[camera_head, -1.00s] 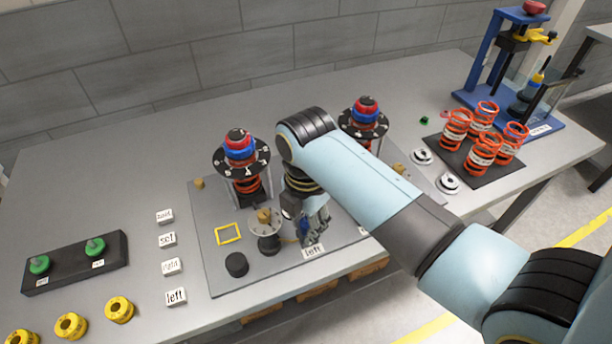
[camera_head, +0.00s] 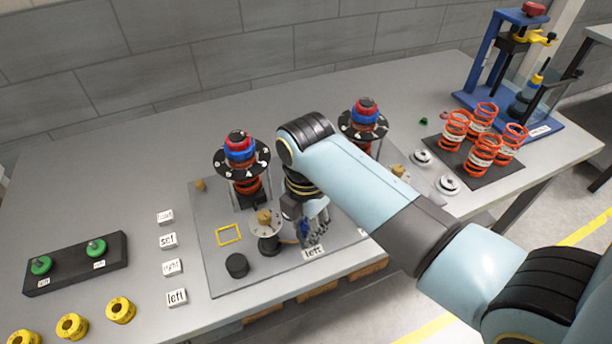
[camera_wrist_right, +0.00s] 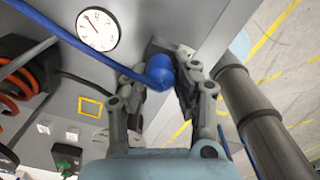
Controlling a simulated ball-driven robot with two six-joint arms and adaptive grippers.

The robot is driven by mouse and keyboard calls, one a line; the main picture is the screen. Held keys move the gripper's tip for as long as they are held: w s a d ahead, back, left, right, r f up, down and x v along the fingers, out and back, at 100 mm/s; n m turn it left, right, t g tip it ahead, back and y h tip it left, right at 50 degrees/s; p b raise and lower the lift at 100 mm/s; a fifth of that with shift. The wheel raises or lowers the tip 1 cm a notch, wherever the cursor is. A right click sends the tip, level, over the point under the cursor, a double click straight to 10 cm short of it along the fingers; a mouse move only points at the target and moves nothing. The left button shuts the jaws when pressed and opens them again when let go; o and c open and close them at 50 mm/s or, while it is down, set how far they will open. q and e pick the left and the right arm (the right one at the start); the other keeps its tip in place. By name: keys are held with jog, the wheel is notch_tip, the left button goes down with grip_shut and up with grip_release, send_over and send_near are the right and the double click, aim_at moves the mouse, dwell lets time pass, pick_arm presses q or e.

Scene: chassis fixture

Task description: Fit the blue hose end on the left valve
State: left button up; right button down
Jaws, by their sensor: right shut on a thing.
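The blue hose end (camera_wrist_right: 159,72) is between the fingers of my right gripper (camera_wrist_right: 168,70) in the right wrist view. My right gripper is shut on it. A blue hose (camera_wrist_right: 85,52) trails from it to the upper left. In the head view a small blue part of the hose end (camera_head: 305,229) shows between the fingers, just behind the white "left" label (camera_head: 314,252) on the grey plate. The fingers hide the left valve, so I cannot tell whether the hose end touches it. My left gripper is out of view.
A post with a tan knob (camera_head: 265,216) stands close left of the gripper, with a black puck (camera_head: 237,265) nearby. Two spring units with dark dials (camera_head: 242,160) (camera_head: 363,124) stand behind. A yellow square outline (camera_head: 229,235) marks a bare patch of the grey plate (camera_head: 207,222).

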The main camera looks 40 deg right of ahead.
jog(key=shift+f, duration=0.25)
dwell(0.7)
jog(key=c, duration=1)
grip_release()
jog(key=shift+o, duration=0.2)
jog(key=shift+r, duration=0.1)
jog(key=shift+r, duration=3.45)
